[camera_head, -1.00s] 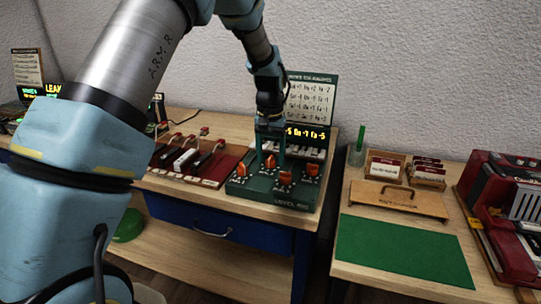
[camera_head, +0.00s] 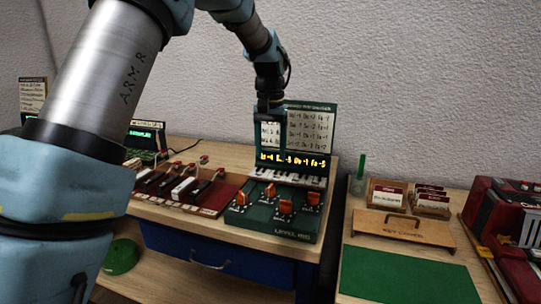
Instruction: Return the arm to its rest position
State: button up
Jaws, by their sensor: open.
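My gripper (camera_head: 270,140) hangs in front of the upright text panel (camera_head: 310,129) of the green device, above its small piano keys. The jaws are open, with nothing seen between them. The green device (camera_head: 240,215) has several orange knobs and a lit yellow text strip (camera_head: 292,160). My arm comes in from the left, large in the foreground, and bends down to the gripper. It hides part of the bench at left.
A red board (camera_head: 202,207) with levers lies left of the device. On the right bench are a green mat (camera_head: 405,276), a wooden key cover (camera_head: 404,230), card boxes (camera_head: 386,194), a green-topped glass (camera_head: 358,178) and a red machine (camera_head: 500,212). The wall above is clear.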

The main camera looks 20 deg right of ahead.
jog(key=shift+a, duration=0.1)
jog(key=a+f+n, duration=0.3)
jog(key=a+n, duration=0.1)
jog(key=a, duration=1.7)
jog(key=s+a+f+n, duration=0.1)
jog(key=s+a, duration=0.4)
jog(key=a, duration=0.2)
jog(key=s+a+f+n+t, duration=0.1)
jog(key=s+a+f+n, duration=0.1)
jog(key=s+a, duration=0.4)
jog(key=shift+a+f+t, duration=0.25)
jog(key=shift+a+t, duration=0.05)
jog(key=shift+a, duration=0.95)
